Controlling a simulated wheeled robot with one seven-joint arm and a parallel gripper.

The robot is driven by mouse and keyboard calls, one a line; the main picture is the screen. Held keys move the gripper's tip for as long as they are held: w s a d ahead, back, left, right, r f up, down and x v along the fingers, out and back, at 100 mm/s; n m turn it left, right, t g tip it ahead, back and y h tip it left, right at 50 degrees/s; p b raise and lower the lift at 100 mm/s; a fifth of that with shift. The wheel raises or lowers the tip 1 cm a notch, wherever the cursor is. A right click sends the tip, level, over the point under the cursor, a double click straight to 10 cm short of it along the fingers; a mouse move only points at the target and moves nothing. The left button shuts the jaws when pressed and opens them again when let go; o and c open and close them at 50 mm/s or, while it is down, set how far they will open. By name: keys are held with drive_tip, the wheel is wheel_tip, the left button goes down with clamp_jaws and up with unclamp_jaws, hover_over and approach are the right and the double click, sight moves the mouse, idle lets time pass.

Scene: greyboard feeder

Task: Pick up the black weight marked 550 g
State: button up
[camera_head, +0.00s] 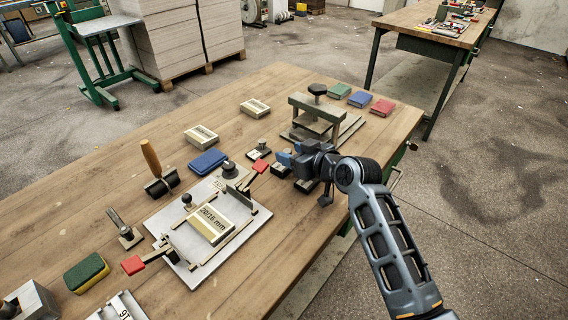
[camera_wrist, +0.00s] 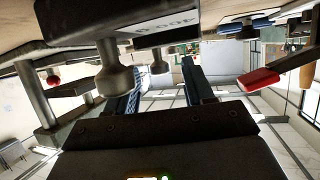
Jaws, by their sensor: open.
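My gripper (camera_head: 289,156) is open, with blue-lined fingers, low over the table beside the press-like fixture. A black weight (camera_head: 280,169) stands close to the fingertips and is partly hidden by them. The wrist view is upside down. In it a black block weight (camera_wrist: 120,28) with a pale label and a grey knob is very near, in front of my fingers (camera_wrist: 160,88). Its label is inverted and I cannot read it surely. A second grey knob shows between the fingers. Another weight (camera_head: 258,145) stands behind. I cannot tell which weight is marked 550 g.
The press-like fixture (camera_head: 317,108) stands just behind my gripper. A metal plate (camera_head: 180,237) holds a labelled board stack (camera_head: 212,223). Blue, green and red boxes lie at the back right.

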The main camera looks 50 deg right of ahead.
clamp_jaws()
idle(0.4)
